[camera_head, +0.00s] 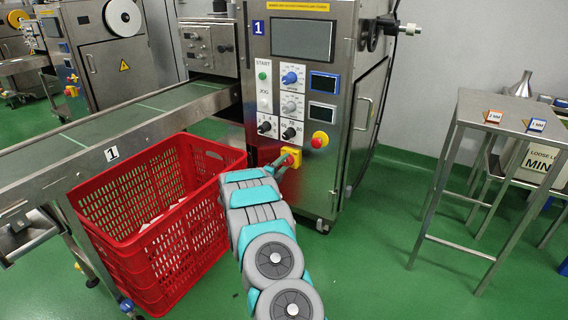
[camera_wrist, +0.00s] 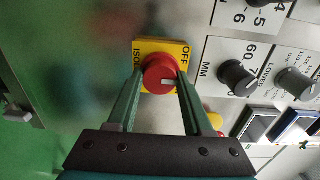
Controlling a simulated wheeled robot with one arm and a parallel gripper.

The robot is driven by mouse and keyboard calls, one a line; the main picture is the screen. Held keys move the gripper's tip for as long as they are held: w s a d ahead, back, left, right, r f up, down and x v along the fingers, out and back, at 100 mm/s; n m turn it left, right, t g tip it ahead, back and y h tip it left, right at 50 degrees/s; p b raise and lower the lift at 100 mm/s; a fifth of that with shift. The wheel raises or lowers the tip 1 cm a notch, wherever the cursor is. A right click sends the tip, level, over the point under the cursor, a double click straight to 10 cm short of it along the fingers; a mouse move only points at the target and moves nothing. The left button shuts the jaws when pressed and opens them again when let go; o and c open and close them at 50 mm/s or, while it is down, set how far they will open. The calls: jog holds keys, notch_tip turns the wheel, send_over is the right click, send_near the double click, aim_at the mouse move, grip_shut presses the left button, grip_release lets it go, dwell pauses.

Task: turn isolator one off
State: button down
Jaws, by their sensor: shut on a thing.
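Isolator one is a red rotary knob (camera_wrist: 157,68) on a yellow plate (camera_wrist: 148,44) with the words OFF and ISOL partly readable. A white mark on the knob lies sideways in the wrist view, towards the OFF side. In the head view the yellow plate (camera_head: 296,152) is low on the front of the machine marked 1 (camera_head: 320,182). My gripper (camera_wrist: 159,80) has one finger on each side of the knob and is shut on it. In the head view my gripper (camera_head: 281,164) reaches the plate and partly hides the knob.
A red emergency button (camera_head: 319,139) sits up and right of the isolator, near several dials. A red crate (camera_head: 190,222) stands left of my arm, below the conveyor (camera_head: 120,128). A steel table (camera_head: 500,105) is at right. Green floor is clear between machine and table.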

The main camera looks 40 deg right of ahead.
jog(key=n+p, duration=0.2)
jog(key=n, duration=0.3)
jog(key=shift+w+a+n, duration=0.1)
jog(key=shift+n, duration=0.2)
jog(key=shift+n+p, duration=0.95)
jog(key=shift+n, duration=0.75)
jog(key=shift+f, duration=0.1)
jog(key=shift+c, duration=1.5)
grip_release()
jog(key=v, duration=0.7)
jog(key=shift+s+a, duration=0.2)
jog(key=shift+a, duration=0.1)
